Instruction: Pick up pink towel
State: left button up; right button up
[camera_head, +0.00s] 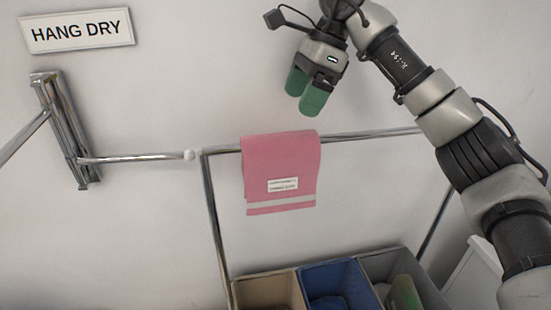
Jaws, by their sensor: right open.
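The pink towel (280,165) hangs folded over a horizontal metal rail (370,134), with a white label and a pale stripe near its lower edge. My right gripper (306,98) has green fingertips and is above the towel in the picture, apart from it. It is open and nothing shows between its fingers. My left gripper is not in view.
A "HANG DRY" sign (77,31) is on the white wall. A metal wall rack (64,130) has an arm (135,159) reaching towards the rail. Below stand bins: tan (268,293), blue (337,287) and grey (392,264), the grey one holding a green item (405,292).

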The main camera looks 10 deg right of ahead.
aim_at(286, 133)
jog(key=f, duration=0.1)
jog(key=s+a+f, duration=0.1)
jog(key=a+f+p, duration=0.1)
jog(key=shift+s+f, duration=0.25)
jog(key=shift+f, duration=0.15)
jog(key=shift+w+f, duration=0.1)
jog(key=shift+f, duration=0.15)
jog(key=p+x, duration=0.2)
jog(key=x, duration=0.2)
jog(key=shift+w+a+f+p, duration=0.1)
jog(key=shift+a+p, duration=0.15)
jog(key=shift+p, duration=0.15)
jog(key=shift+a+f, duration=0.2)
jog(key=shift+f, duration=0.2)
jog(key=shift+f, duration=0.1)
jog(key=shift+f, duration=0.1)
